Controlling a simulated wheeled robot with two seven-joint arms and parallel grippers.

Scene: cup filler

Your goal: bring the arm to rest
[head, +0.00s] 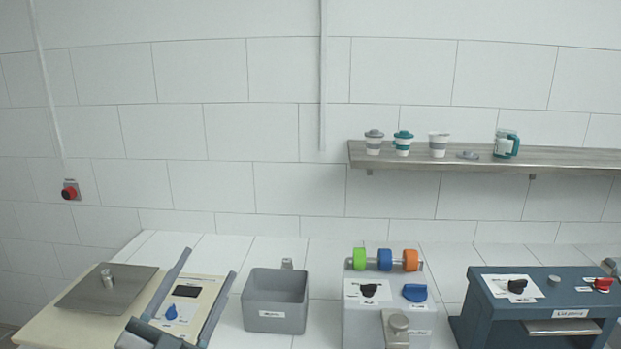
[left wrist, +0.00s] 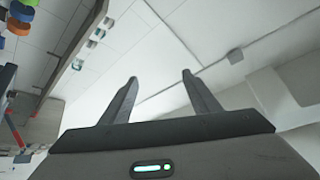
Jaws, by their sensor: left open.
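My left gripper (head: 211,262) reaches in at the lower left of the head view. Its two grey fingers are wide apart with nothing held between them. In the left wrist view the open fingers (left wrist: 160,77) point toward the white wall and ceiling area, and the gap is empty. In the head view the fingers overlap the picture of a cream panel (head: 181,306) with a blue knob. My right gripper is in neither view.
A grey bin (head: 275,314) stands right of the left gripper. A white dispenser (head: 361,316) with coloured rings and a blue machine (head: 490,295) stand farther right. Several cups stand on the wall shelf (head: 580,159). A red button (head: 70,191) is on the left wall.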

